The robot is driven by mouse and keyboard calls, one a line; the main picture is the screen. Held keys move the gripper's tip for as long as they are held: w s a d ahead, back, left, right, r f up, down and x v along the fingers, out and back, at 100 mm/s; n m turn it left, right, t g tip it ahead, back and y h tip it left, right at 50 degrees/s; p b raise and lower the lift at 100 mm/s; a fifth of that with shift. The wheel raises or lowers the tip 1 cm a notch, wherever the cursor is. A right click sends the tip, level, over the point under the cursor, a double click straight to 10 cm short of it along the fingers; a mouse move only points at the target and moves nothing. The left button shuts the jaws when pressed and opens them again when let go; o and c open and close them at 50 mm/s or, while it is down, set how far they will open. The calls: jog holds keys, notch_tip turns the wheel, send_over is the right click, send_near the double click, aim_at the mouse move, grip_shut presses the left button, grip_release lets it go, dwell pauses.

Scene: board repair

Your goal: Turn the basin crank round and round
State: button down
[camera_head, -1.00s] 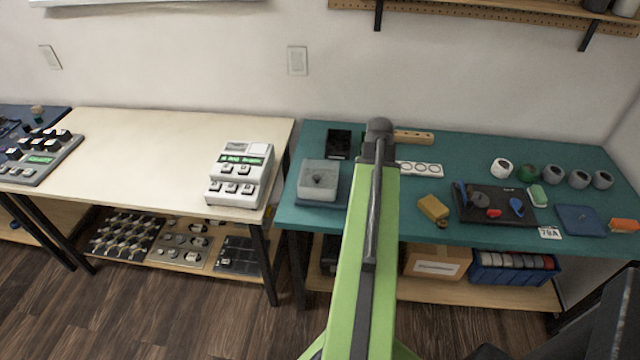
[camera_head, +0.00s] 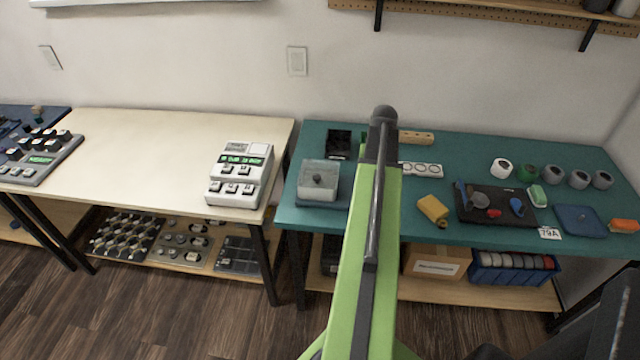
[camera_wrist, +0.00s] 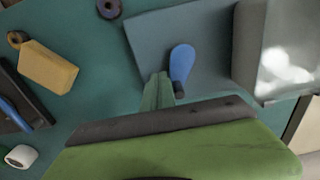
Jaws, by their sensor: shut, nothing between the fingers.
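The basin (camera_head: 318,168) is a pale box with see-through walls and a dark round spot inside, at the left end of the teal table. In the wrist view the basin (camera_wrist: 291,45) is at the right edge, with whitish shapes inside. A blue crank handle (camera_wrist: 182,62) with a dark end stands beside it, over a slate-blue base plate (camera_wrist: 150,30). My gripper (camera_wrist: 158,90) is shut and empty, its green fingers just left of the handle's lower end. I cannot tell whether they touch it. In the head view my arm hides the gripper and handle.
A yellow block-like tool (camera_head: 433,209) and a dark tray (camera_head: 490,218) with small parts lie to the right. A black open box (camera_head: 338,143) stands behind the basin. A grey machine (camera_head: 240,175) is on the cream table to the left.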

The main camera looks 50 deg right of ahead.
notch_tip(320, 180, up, 6)
jog(key=p, duration=0.5)
jog(key=shift+p, duration=0.3)
jog(key=shift+f, duration=0.1)
